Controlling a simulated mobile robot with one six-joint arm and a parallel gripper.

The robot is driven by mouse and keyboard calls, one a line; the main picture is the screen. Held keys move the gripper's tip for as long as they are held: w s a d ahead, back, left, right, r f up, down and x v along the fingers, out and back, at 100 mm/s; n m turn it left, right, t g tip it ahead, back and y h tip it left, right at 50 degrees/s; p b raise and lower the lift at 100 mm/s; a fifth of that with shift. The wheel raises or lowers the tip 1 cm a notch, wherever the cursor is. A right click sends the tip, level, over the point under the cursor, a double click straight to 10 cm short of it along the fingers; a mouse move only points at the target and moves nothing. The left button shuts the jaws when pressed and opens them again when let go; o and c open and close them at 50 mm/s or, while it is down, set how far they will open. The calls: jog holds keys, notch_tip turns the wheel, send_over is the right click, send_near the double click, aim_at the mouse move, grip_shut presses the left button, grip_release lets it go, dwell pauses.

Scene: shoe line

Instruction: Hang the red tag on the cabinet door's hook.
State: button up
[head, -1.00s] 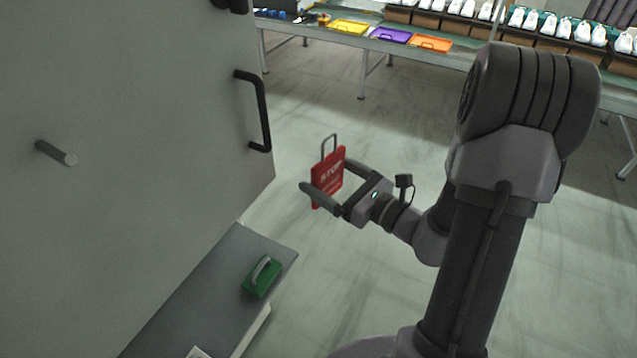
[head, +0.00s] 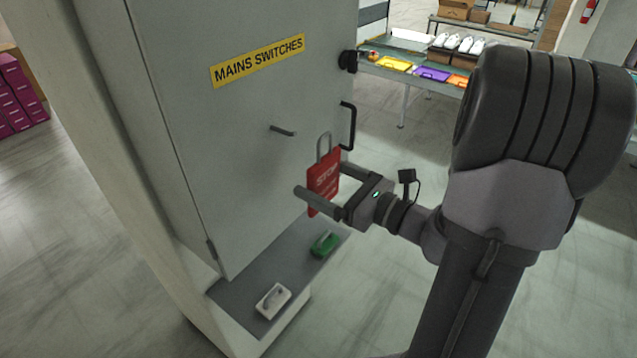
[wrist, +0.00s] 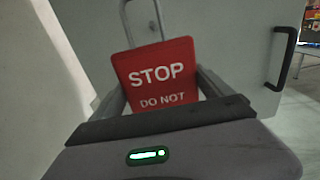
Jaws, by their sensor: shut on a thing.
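The red tag (head: 323,180) reads STOP and has a grey wire loop at its top. My gripper (head: 318,198) is shut on it and holds it upright in front of the cabinet door (head: 235,130). The door's hook (head: 283,131) is a short grey peg, up and left of the tag's loop in the head view; the loop is apart from it. In the wrist view the tag (wrist: 155,78) fills the middle, its loop reaching past the top edge.
A black door handle (head: 349,125) is right of the hook. Below the door, a grey ledge (head: 240,296) bears a green block with a handle (head: 325,243) and a white one (head: 272,300). A conveyor table with trays stands behind.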

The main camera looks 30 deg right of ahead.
aim_at(275, 162)
jog(key=shift+w+d+f, duration=0.1)
jog(key=shift+w, duration=0.7)
jog(key=shift+f+p+x, duration=0.15)
jog(key=shift+p+x, duration=0.45)
jog(key=shift+x, duration=1.3)
jog(key=shift+f+p+x, duration=0.15)
jog(key=shift+p+x, duration=0.45)
jog(key=shift+x, duration=1.35)
jog(key=shift+w+a+f+b, duration=0.4)
jog(key=shift+w+f+b, duration=0.3)
jog(key=shift+b, duration=0.05)
jog(key=o, duration=1.1)
jog(key=shift+o, duration=0.2)
